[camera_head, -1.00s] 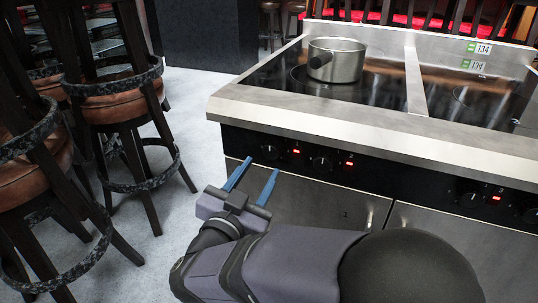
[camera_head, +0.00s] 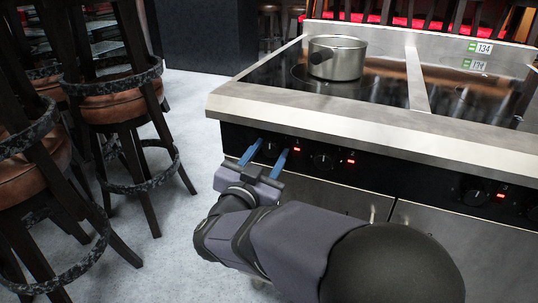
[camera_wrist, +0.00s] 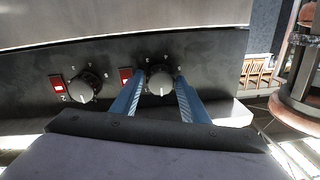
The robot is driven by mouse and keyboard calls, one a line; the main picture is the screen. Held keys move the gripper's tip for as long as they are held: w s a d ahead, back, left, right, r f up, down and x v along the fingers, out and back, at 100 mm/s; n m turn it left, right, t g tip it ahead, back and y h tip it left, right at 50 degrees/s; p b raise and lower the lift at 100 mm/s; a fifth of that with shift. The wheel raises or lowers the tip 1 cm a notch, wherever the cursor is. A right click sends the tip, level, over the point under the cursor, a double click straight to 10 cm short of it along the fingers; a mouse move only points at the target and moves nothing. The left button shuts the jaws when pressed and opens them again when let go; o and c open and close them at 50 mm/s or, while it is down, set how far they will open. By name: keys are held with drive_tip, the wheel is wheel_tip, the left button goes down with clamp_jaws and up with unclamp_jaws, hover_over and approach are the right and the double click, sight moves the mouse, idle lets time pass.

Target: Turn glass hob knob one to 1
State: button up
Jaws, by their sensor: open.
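The glass hob (camera_head: 300,78) is a steel-framed cooker with a black front panel of round dark knobs and red lights. The leftmost knob (camera_head: 268,149) sits between the blue fingers of my gripper (camera_head: 265,156) in the head view. In the wrist view that knob (camera_wrist: 159,82) shows between the two fingertips of my gripper (camera_wrist: 160,88), which are spread on either side of it. Whether the fingers touch it I cannot tell. A second knob (camera_head: 323,161) is just to the right; it also shows in the wrist view (camera_wrist: 88,85). The dial marks are too small to read surely.
A steel pan (camera_head: 337,58) stands on the hob top at the back left. The steel front rim (camera_head: 330,124) juts out above the knobs. More knobs (camera_head: 475,197) are at the right. Bar stools (camera_head: 118,110) stand at the left, with clear floor between.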

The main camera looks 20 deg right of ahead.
drive_tip(key=c, duration=0.8)
drive_tip(key=shift+o, duration=0.2)
drive_tip(key=shift+w, duration=0.1)
drive_tip(key=m+b, duration=0.1)
drive_tip(key=m, duration=0.1)
drive_tip(key=m+b, duration=0.2)
drive_tip(key=m, duration=0.1)
drive_tip(key=shift+f+m, duration=0.2)
drive_tip(key=shift+m, duration=0.1)
drive_tip(key=m+b, duration=0.3)
drive_tip(key=m, duration=0.1)
drive_tip(key=shift+h, duration=0.3)
drive_tip(key=shift+r+m+b, duration=0.15)
drive_tip(key=shift+m+b, duration=0.15)
drive_tip(key=o, duration=0.8)
drive_tip(key=shift+c, duration=0.2)
